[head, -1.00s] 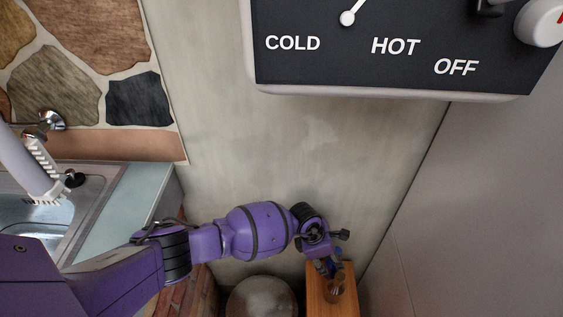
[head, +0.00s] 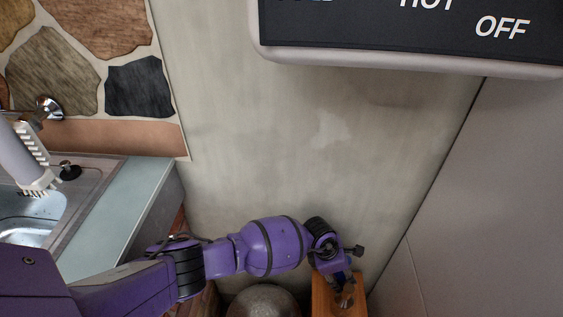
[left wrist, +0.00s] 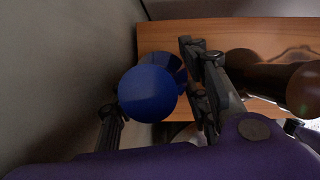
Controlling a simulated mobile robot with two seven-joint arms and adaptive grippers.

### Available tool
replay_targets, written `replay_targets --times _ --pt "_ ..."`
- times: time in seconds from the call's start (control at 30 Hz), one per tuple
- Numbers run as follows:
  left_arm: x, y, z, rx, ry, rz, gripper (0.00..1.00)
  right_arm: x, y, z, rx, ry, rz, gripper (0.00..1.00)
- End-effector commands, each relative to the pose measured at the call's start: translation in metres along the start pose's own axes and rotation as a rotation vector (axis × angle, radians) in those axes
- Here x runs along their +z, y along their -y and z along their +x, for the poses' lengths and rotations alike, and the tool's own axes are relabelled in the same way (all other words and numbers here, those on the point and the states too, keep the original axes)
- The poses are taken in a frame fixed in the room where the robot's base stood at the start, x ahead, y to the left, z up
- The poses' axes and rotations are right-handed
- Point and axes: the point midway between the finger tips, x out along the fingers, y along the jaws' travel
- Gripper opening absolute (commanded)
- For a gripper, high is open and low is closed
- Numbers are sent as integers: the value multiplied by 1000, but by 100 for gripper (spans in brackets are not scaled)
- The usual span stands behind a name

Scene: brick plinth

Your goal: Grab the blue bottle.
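The blue bottle (left wrist: 148,94) shows in the left wrist view as a round, dark blue top, with a darker glossy blue part behind it. My left gripper (left wrist: 160,110) has one finger on each side of it. The fingers are apart, and a gap shows between the bottle and the right-hand finger. I cannot tell whether the left-hand finger touches it. In the head view my left gripper (head: 342,285) points down over a narrow wooden surface (head: 325,304), and the bottle is mostly hidden there. My right gripper is in neither view.
A brown rounded object (left wrist: 304,88) is close to the right-hand finger. A wall is close on the left in the wrist view. In the head view a round grey-topped object (head: 263,302) stands left of the wood, and a sink (head: 28,218) is at far left.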

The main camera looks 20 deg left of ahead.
Motion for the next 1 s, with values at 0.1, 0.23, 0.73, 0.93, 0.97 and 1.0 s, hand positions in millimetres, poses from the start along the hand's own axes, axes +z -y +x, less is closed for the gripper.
replay_targets --times 0.1,0.23,0.73,0.93,0.97,1.0 --pt "3 -2 -2 4 3 3 10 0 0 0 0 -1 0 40" --pt "4 -2 -2 4 4 3 10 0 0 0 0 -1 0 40" --pt "16 -1 -36 8 7 6 10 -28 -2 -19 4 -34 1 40" --pt "34 -3 -76 11 8 7 10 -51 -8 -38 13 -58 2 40" --pt "36 -3 -81 11 8 7 10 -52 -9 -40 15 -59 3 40" --pt "39 -3 -89 11 7 7 10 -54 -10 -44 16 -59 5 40"
